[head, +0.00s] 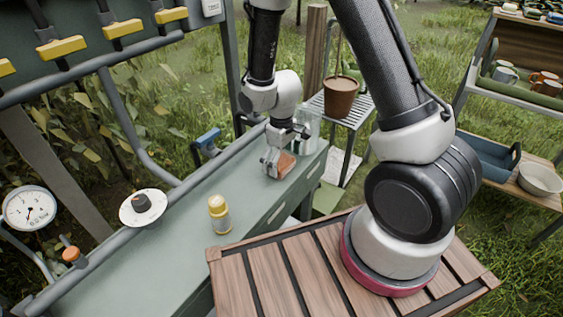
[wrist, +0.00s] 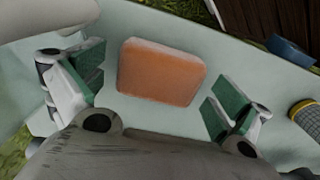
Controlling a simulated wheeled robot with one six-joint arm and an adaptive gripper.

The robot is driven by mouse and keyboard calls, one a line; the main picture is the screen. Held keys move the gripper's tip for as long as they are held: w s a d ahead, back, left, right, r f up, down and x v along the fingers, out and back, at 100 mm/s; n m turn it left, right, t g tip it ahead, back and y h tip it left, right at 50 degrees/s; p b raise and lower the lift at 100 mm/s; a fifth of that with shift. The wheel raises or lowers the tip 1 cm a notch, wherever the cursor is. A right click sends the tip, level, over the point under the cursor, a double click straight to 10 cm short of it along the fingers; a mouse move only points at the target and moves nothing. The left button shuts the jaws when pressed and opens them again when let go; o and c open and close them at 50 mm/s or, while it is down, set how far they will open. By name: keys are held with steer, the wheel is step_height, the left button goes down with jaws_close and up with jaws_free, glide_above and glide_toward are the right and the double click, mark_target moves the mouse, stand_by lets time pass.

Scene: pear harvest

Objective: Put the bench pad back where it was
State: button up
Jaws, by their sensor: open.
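The bench pad looks like an orange block with a pale edge. In the wrist view the pad (wrist: 162,73) lies on the grey-green bench top, between and beyond the two fingers. My gripper (wrist: 158,92) is open, with green finger pads spread on either side of the pad; I see no contact. In the head view my gripper (head: 274,160) is low over the far end of the bench (head: 182,230), and the pad (head: 286,164) shows partly behind it.
A yellow-capped bottle (head: 220,214) stands on the bench nearer the camera. A clear jar (head: 307,130) is close behind the gripper. A blue-handled item (head: 207,140) is at the bench's back edge.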

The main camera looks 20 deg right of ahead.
step_height(320, 180, up, 11)
step_height(320, 180, up, 9)
steer(key=m+t, duration=0.1)
steer(key=m, duration=0.1)
glide_above(281, 161)
steer(key=s+d, duration=0.2)
steer(key=d, duration=0.3)
steer(key=s+d+r+m+t, duration=0.1)
steer(key=s+d+r+m, duration=0.1)
steer(key=s+d+r, duration=0.3)
steer(key=s+d+r+m+t, duration=0.2)
steer(key=s+d+r, duration=0.3)
steer(key=s+r, duration=0.3)
steer(key=s+m, duration=0.1)
steer(key=s, duration=0.3)
steer(key=shift+r, duration=0.35)
